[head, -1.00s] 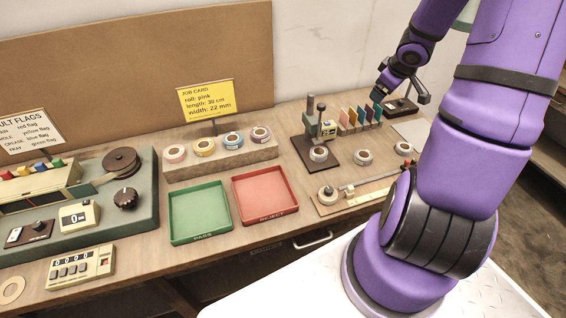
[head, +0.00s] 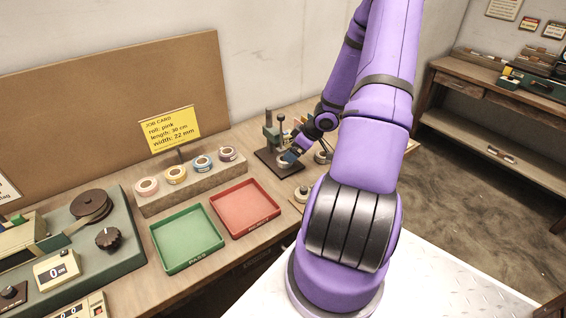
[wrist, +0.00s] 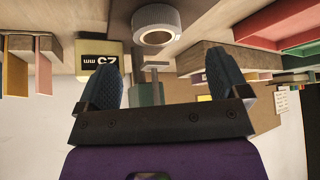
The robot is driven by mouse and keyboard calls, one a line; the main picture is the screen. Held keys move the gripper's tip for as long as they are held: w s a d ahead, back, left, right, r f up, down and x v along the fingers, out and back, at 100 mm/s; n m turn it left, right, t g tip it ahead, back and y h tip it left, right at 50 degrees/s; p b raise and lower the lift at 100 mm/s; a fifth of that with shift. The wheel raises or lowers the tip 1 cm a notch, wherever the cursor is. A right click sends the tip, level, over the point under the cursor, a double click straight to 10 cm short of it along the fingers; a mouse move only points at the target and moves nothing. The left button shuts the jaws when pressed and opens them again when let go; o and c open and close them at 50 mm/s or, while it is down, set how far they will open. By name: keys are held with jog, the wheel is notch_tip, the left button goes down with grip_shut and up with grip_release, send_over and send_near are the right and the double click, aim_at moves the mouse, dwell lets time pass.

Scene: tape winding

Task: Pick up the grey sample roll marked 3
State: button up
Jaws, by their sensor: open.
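A light grey ridged roll (wrist: 140,20) with a dark hole shows at the top of the wrist view, beyond my fingertips and apart from them. No number is legible on it. My gripper (wrist: 162,72) is open, with nothing held between its fingers. In the head view my gripper (head: 291,156) is low over the dark base of the green press, close to a pale roll (head: 283,164) that it partly covers. Another pale roll (head: 321,158) is partly hidden by my arm. I cannot tell which roll is marked 3.
Coloured rolls sit on a wooden block (head: 205,184). A green tray (head: 187,238) and a red tray (head: 245,207) lie empty in front.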

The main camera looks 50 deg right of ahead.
jog(key=shift+x, duration=3.1)
jog(key=shift+d, duration=0.15)
jog(key=c, duration=1.1)
jog(key=shift+o, duration=0.2)
jog(key=shift+r, duration=0.25)
